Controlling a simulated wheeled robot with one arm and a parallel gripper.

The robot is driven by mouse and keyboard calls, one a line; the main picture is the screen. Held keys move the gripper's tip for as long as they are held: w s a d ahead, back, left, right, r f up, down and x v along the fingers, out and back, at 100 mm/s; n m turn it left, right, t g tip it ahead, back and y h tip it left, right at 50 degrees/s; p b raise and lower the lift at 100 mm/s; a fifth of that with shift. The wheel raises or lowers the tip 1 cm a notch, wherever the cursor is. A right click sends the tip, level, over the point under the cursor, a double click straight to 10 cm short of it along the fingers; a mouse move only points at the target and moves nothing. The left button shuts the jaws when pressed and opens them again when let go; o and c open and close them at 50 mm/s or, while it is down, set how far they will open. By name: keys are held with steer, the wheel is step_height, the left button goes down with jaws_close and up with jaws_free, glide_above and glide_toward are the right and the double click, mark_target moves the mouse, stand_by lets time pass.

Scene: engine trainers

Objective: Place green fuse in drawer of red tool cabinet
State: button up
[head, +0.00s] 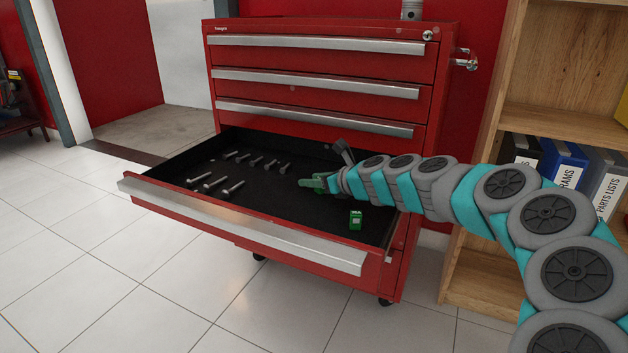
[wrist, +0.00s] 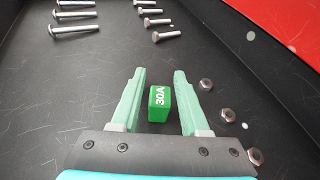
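The green fuse (head: 355,219), marked 30A, rests on the black floor of the open drawer (head: 250,229) of the red tool cabinet (head: 318,60), near the drawer's right end. In the wrist view the fuse (wrist: 159,103) appears between my two pale green fingers, with a gap on both sides. My gripper (head: 313,183) reaches into the drawer space from the right and also shows in the wrist view (wrist: 160,100). It is open and holds nothing. In the head view the fuse is below and to the right of the fingertips.
Several bolts (head: 229,188) lie toward the drawer's left side. Several nuts (wrist: 206,85) lie right of the fingers in the wrist view. The upper drawers are shut. A wooden shelf (head: 480,150) with binders stands to the right. The tiled floor in front is clear.

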steer(key=shift+o, duration=0.5)
steer(key=shift+d+r, duration=0.1)
steer(key=shift+r, duration=0.1)
steer(key=p+v, duration=0.1)
steer(key=v, duration=1)
steer(key=shift+s+d+p, duration=0.3)
stand_by(0.7)
